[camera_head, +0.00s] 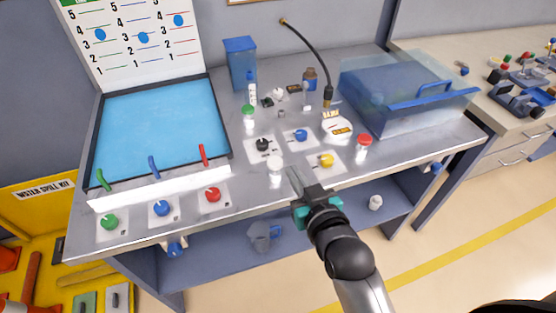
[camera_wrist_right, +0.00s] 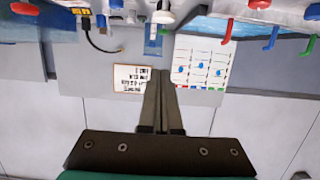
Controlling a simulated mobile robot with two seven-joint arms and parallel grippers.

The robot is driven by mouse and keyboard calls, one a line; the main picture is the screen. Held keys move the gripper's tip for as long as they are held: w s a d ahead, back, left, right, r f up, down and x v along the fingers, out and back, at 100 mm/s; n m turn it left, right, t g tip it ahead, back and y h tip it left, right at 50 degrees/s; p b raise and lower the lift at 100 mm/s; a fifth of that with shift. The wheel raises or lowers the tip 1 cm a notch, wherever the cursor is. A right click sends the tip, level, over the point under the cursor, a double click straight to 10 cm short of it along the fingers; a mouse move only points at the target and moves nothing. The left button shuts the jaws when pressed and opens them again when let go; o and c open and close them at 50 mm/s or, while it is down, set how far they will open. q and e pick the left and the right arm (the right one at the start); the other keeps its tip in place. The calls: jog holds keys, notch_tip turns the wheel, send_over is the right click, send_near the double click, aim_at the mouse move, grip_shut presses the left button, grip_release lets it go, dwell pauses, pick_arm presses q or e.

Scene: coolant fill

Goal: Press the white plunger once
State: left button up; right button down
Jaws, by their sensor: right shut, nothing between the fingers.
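The white plunger (camera_head: 275,163) is a white round cap on a short post near the bench's front edge, in the middle. In the right wrist view the white plunger (camera_wrist_right: 163,14) shows at the top, beyond the fingertips. My right gripper (camera_head: 293,173) is shut and empty, just right of the white plunger, with a small gap between them in the picture. Its closed fingers (camera_wrist_right: 161,72) point up in the wrist view. Whether its tips are above the cap's height I cannot tell. My left gripper is out of view.
A green-capped post (camera_head: 248,112) and red-capped post (camera_head: 364,143) stand nearby. Knob plates with black (camera_head: 262,144), blue (camera_head: 301,134) and yellow (camera_head: 327,160) knobs sit close around. A blue panel (camera_head: 160,125) lies left, a clear blue-tinted box (camera_head: 400,95) right.

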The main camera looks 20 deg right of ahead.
jog(key=shift+w, duration=0.1)
jog(key=b, duration=0.1)
send_over(275, 163)
jog(key=s, duration=0.2)
notch_tip(275, 163, down, 2)
jog(key=f, duration=0.1)
jog(key=shift+w+d+f+b, duration=0.15)
jog(key=shift+f+b, duration=0.45)
jog(key=shift+f, duration=1.15)
jog(key=shift+f, duration=0.1)
